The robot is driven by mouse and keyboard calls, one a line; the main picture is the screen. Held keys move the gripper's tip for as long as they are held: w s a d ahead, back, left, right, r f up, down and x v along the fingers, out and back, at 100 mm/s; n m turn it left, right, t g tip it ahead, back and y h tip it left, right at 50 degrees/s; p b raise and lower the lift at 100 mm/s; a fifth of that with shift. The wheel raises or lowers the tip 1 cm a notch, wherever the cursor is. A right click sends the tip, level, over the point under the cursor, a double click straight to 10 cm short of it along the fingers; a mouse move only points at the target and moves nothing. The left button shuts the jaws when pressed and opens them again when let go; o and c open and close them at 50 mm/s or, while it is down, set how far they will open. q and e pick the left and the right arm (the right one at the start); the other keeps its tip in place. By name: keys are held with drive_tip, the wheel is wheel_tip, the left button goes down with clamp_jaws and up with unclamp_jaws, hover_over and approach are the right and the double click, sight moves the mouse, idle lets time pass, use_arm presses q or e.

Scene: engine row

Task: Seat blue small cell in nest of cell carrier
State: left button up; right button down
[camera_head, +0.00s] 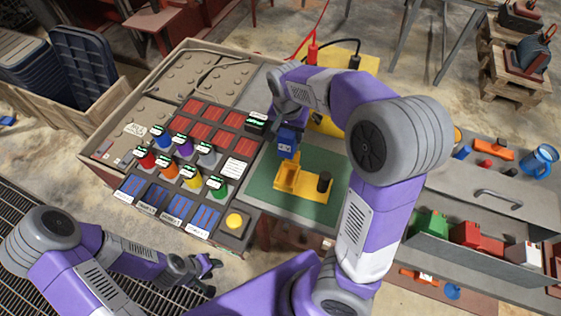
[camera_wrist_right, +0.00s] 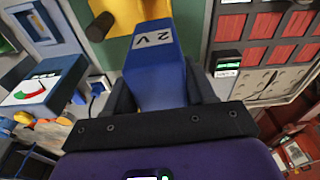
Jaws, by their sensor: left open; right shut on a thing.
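My right gripper (camera_head: 286,118) is shut on the blue small cell (camera_head: 287,144), a blue block with a white label. In the right wrist view, the blue cell (camera_wrist_right: 153,62) is marked "2 V" and sits between the dark fingers (camera_wrist_right: 160,95). The yellow cell carrier (camera_head: 308,193) lies on a green mat, with an open nest at its left and a black cylinder (camera_head: 324,181) at its right. The cell is held above the nest side; the exact gap cannot be told. Part of the carrier (camera_wrist_right: 122,10) shows beyond the cell in the wrist view. My left gripper (camera_head: 208,272) is open and empty at lower left.
A panel with several coloured knobs (camera_head: 190,165) stands left of the green mat (camera_head: 262,190), with a yellow button (camera_head: 234,221) at its front. A yellow device (camera_head: 330,122) with red and black leads is behind. A grey bench (camera_head: 500,185) with bins is at the right.

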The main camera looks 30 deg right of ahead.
sight(288, 149)
drive_tip(key=shift+s+f+b, duration=0.2)
drive_tip(key=shift+f+b, duration=1.85)
drive_tip(key=shift+f, duration=6.65)
drive_tip(key=shift+f, duration=0.15)
drive_tip(key=shift+c, duration=1.9)
unclamp_jaws()
drive_tip(key=r+p, duration=0.1)
drive_tip(key=r, duration=0.3)
drive_tip(key=r+p, duration=0.1)
drive_tip(key=r, duration=0.3)
drive_tip(key=s+a+r+p, duration=0.1)
drive_tip(key=r, duration=0.3)
drive_tip(key=shift+s+r, duration=0.1)
drive_tip(key=shift+r, duration=0.05)
